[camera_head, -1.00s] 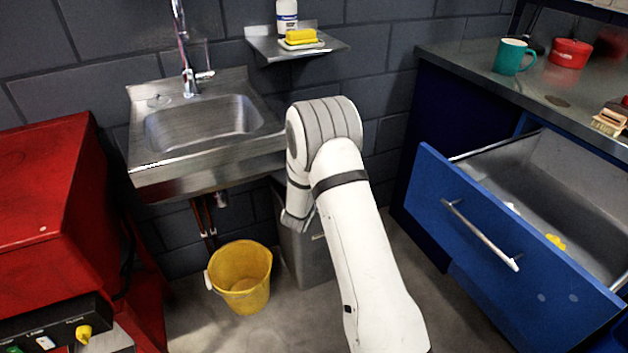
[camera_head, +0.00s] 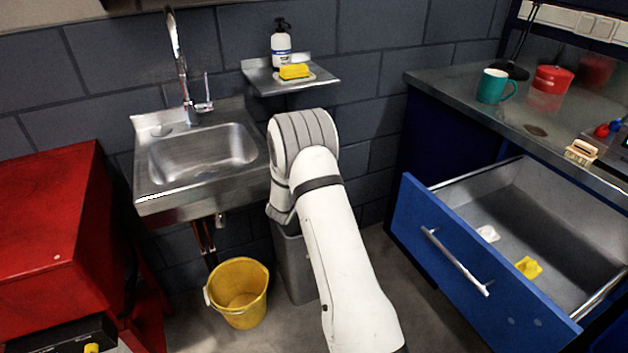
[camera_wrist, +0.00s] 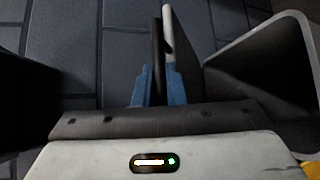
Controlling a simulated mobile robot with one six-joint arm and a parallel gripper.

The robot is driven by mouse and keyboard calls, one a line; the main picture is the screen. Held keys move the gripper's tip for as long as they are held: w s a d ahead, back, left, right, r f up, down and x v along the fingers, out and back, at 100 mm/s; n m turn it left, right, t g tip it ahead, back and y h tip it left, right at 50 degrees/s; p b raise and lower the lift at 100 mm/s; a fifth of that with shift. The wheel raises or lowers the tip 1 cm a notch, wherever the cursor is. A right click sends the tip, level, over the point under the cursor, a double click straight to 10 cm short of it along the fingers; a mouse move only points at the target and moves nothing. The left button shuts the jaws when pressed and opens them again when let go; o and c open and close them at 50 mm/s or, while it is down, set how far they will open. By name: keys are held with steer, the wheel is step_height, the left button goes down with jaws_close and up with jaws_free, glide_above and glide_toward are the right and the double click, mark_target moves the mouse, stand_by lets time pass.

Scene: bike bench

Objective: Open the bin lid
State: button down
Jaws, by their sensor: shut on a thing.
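The grey bin (camera_head: 296,268) stands on the floor under the right side of the sink, partly hidden behind my arm in the head view. In the wrist view, its pale rim (camera_wrist: 240,46) is at the right, around a dark open mouth. The lid (camera_wrist: 157,55) shows there as a narrow dark strip, apparently raised and seen nearly edge-on, with a light grey edge beside it. My gripper (camera_wrist: 158,87) has blue fingertips closed on the strip, to the left of the bin's mouth. In the head view, my arm hides the gripper and the lid.
A yellow bucket (camera_head: 238,291) stands left of the bin. The steel sink (camera_head: 203,158) and a small shelf (camera_head: 262,80) are above. An open blue drawer (camera_head: 478,262) juts out at the right; a red cabinet (camera_head: 48,222) stands at the left.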

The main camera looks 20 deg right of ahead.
steer(key=shift+a+f, duration=0.15)
steer(key=c, duration=1.7)
jaws_free()
steer(key=shift+o, duration=1)
steer(key=v, duration=0.7)
steer(key=shift+s+a+p, duration=0.2)
steer(key=shift+s+p, duration=0.1)
steer(key=shift+p, duration=0.15)
